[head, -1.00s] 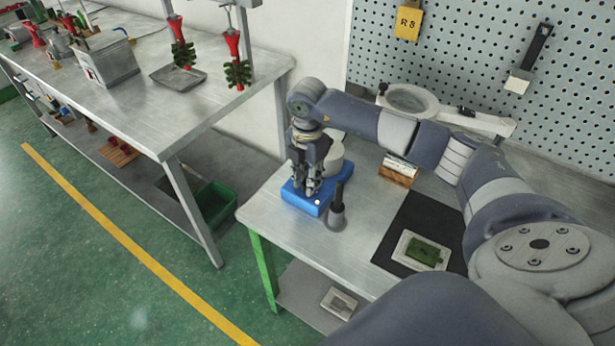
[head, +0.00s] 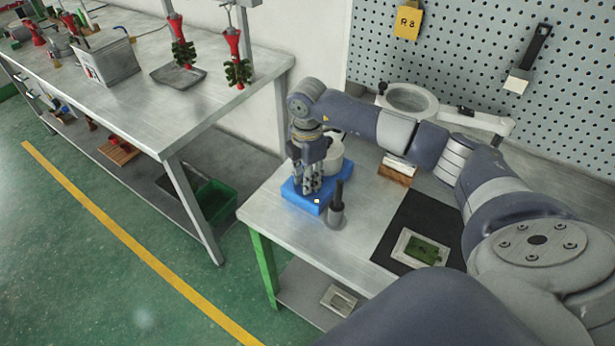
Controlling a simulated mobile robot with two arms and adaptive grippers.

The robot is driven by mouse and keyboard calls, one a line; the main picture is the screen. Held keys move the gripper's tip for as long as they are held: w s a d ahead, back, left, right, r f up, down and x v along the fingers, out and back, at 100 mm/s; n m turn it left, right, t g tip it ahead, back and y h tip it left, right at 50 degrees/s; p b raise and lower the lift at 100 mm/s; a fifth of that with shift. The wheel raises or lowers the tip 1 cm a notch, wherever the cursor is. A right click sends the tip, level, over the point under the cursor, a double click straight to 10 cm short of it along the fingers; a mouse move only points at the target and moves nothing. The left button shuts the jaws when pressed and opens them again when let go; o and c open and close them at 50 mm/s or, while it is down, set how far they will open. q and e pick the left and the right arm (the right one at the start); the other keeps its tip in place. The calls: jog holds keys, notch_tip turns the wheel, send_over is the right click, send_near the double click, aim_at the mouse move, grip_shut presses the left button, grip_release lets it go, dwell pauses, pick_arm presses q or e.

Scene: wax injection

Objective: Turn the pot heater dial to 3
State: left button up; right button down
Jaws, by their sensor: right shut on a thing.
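The pot heater is a blue box (head: 345,178) on the near table, with a pale metal pot (head: 335,158) on its back part. My right gripper (head: 311,190) points down over the front left part of the blue box. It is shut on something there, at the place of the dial. The fingers hide the dial, so its setting cannot be read. A small light spot shows on the front of the box. My left gripper is not in view.
A dark-handled tool (head: 336,208) stands upright close to the heater's front right. A black mat (head: 398,262) with a framed green piece (head: 422,250) lies further right. A wooden block (head: 396,172) and a ring-shaped magnifier (head: 411,97) are behind. The table's left edge is near.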

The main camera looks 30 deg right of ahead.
jog(key=c, duration=1.3)
grip_release()
jog(key=shift+r, duration=0.1)
notch_tip(320, 180, up, 12)
jog(key=shift+f, duration=0.1)
